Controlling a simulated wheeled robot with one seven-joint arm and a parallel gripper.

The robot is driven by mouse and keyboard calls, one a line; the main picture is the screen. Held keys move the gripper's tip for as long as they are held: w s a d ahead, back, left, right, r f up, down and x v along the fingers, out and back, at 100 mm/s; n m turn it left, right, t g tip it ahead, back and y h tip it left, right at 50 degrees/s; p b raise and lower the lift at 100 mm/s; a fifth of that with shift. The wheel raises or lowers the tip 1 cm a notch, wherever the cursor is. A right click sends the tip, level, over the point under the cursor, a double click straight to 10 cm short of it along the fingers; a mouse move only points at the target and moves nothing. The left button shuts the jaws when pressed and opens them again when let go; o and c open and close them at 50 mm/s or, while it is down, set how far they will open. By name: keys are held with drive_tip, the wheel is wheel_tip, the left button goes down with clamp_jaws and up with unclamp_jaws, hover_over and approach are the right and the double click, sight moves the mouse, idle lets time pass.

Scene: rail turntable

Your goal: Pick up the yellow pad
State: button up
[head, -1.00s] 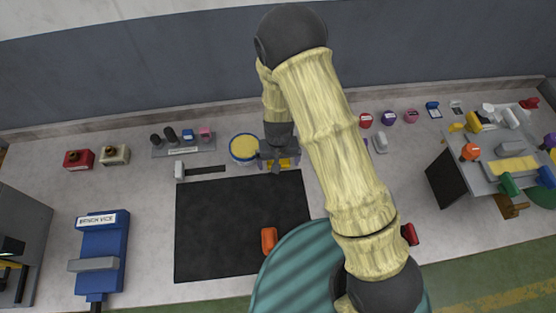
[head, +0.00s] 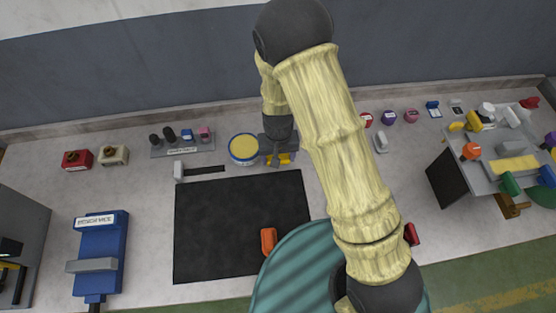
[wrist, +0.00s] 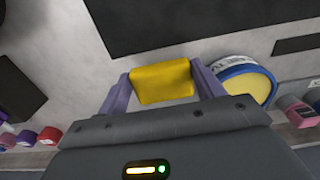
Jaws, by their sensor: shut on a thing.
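The yellow pad (wrist: 163,83) is a small block between the two purple fingers of my gripper (wrist: 163,88) in the wrist view. My gripper is shut on it, one finger at each side. In the head view the yellow pad (head: 284,158) shows just below my gripper (head: 279,158), partly hidden by it. I cannot tell for sure whether the pad is clear of the bench.
A round tin with a yellow top (head: 243,147) stands close to the left of my gripper. A black mat (head: 240,225) with an orange piece (head: 268,240) lies in front. A blue vice (head: 101,245) is at left. A crowded tray (head: 480,180) is at right.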

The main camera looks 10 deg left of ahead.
wheel_tip(320, 180, up, 7)
drive_tip(key=shift+r+b, duration=0.1)
drive_tip(key=shift+b, duration=0.35)
drive_tip(key=shift+o, duration=1)
drive_tip(key=shift+c, duration=0.6)
